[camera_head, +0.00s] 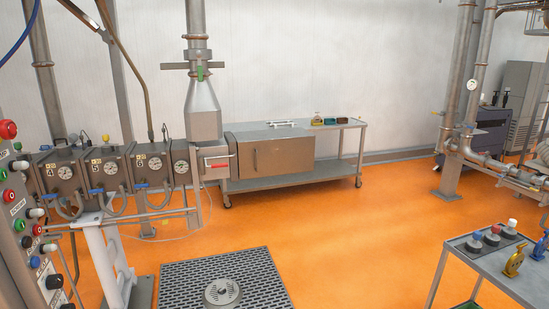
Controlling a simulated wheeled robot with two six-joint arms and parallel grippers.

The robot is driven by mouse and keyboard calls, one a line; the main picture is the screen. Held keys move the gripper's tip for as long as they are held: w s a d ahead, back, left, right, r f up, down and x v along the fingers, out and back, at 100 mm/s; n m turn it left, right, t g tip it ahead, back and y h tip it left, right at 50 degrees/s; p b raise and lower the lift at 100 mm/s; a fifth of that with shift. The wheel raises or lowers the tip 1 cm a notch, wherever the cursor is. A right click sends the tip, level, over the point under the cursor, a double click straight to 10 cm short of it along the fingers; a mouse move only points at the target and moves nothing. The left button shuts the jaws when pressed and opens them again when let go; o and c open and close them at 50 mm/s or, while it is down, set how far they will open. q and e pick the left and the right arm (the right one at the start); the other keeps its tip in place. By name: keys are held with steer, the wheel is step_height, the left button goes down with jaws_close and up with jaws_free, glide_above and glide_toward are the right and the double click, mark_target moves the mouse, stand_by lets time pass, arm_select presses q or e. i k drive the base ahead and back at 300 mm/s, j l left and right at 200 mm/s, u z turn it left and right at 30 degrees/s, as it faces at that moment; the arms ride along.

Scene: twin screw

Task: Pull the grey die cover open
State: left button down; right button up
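A small light-grey box-shaped cover (214,151) with a red bar handle (216,165) is at the right end of the twin-screw barrel, below a grey metal hood (203,110). It looks like the die cover and appears closed. I cannot tell how the two are joined. Neither of my grippers is in view.
Barrel blocks (107,172) with gauges run left of the cover. A control panel (20,220) fills the left edge. A wheeled table (340,123) stands behind; a tool cart (500,262) is front right. A floor grate (190,280) lies in front; orange floor (370,240) is clear.

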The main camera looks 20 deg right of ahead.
mark_target(265, 153)
steer(key=i+z, duration=0.2)
steer(key=z, duration=0.2)
steer(key=i+z, duration=0.25)
steer(key=z, duration=0.15)
steer(key=i+j+z, duration=0.2)
steer(key=i, duration=0.35)
steer(key=i+j+z, duration=0.15)
steer(key=i+j, duration=0.35)
steer(key=i, duration=0.1)
